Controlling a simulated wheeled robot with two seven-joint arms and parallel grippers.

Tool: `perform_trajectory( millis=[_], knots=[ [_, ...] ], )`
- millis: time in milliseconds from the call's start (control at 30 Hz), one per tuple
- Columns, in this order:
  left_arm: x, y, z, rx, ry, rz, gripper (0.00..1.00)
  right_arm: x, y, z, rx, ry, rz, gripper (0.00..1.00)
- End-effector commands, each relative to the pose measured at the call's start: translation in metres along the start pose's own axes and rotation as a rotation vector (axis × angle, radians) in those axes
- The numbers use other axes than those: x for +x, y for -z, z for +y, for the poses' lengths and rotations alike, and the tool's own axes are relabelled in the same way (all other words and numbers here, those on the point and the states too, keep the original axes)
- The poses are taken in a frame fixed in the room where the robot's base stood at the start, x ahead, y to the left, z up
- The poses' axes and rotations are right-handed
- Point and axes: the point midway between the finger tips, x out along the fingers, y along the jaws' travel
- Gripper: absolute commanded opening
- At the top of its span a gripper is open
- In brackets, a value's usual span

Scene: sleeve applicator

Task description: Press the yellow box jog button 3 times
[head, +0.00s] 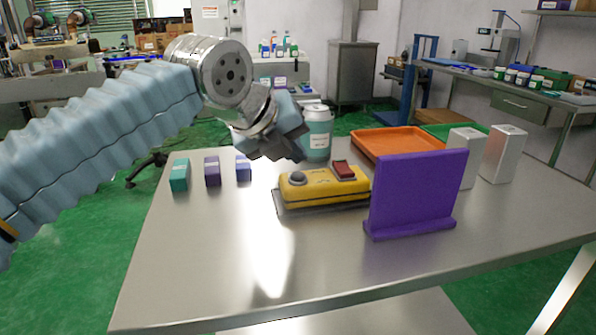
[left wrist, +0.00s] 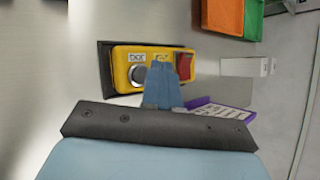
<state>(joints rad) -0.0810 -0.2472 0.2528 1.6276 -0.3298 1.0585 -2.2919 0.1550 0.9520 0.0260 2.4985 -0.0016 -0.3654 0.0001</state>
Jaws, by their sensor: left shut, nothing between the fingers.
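The yellow box (head: 322,189) lies on a dark base on the metal table. Its top carries a round grey button (head: 298,177) at the left and a red rocker switch (head: 343,169) at the right. In the left wrist view the yellow box (left wrist: 152,56) shows the grey button (left wrist: 137,74), the red switch (left wrist: 183,66) and small labels too blurred to read surely. My left gripper (head: 290,152) is shut and empty, raised above the box and apart from it. Its blue fingertips (left wrist: 161,72) cover part of the box between button and switch. My right gripper is not in view.
A purple upright panel (head: 418,190) stands right of the box. A teal jar (head: 318,135) stands behind it, with an orange tray (head: 397,143) and two pale boxes (head: 503,155) to the right. Several small boxes (head: 212,171) stand left. The table's front is clear.

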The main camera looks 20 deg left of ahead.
Motion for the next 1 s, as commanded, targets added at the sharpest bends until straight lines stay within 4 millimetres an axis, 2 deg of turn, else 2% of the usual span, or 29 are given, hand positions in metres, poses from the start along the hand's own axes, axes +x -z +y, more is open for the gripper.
perform_trajectory(
  millis=[400,1000],
  knots=[
    [-0.031,-0.023,-0.023,0.000,0.000,-0.001,0.00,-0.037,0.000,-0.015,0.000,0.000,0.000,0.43],
    [-0.032,-0.023,-0.023,0.000,0.000,0.000,0.00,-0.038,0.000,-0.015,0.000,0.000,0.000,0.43]
  ],
)
